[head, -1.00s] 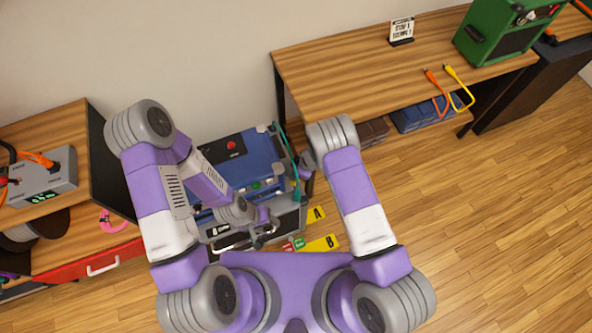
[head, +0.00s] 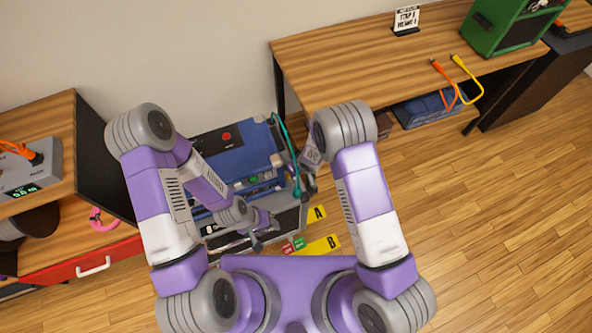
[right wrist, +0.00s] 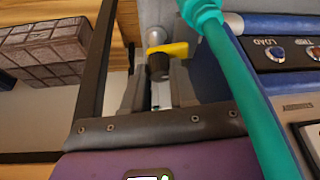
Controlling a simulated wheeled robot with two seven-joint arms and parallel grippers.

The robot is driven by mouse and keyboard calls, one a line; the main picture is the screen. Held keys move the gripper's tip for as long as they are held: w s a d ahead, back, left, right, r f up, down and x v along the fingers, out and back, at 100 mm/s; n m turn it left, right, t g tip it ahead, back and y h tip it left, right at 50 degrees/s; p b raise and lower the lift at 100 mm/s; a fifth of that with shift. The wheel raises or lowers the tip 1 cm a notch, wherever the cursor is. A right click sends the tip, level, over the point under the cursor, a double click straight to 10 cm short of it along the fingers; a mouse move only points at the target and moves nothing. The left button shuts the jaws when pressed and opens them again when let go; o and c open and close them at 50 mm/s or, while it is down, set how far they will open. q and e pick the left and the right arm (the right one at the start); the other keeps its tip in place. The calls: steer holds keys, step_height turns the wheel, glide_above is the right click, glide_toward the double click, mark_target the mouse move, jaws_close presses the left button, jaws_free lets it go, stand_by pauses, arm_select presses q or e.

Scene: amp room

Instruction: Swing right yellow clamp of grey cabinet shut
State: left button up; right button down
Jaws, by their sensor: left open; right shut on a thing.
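The grey cabinet (head: 291,219) with blue panels stands low against the wall, ahead of my body. In the right wrist view the right yellow clamp (right wrist: 179,50) is on the cabinet's grey side, with a black knob (right wrist: 158,68) at its end. My right gripper (right wrist: 158,92) is shut on the clamp at this knob, which sits between its fingertips. In the head view my right gripper (head: 305,186) is at the cabinet's right side, and the clamp is too small to make out. My left gripper (head: 263,232) is open over the cabinet's front.
A teal cable (head: 286,138) hangs along the cabinet's right side and crosses close by my right gripper in the wrist view (right wrist: 235,75). A wooden table (head: 350,65) stands to the right, a shelf with a red drawer (head: 70,264) to the left. Floor at right is clear.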

steer(key=shift+m+b, duration=0.35)
steer(key=shift+m, duration=0.05)
steer(key=c, duration=0.9)
jaws_free()
steer(key=p+v, duration=0.2)
steer(key=v, duration=0.5)
steer(key=shift+r, duration=0.25)
steer(key=shift+s+a, duration=0.1)
steer(key=shift+s, duration=0.05)
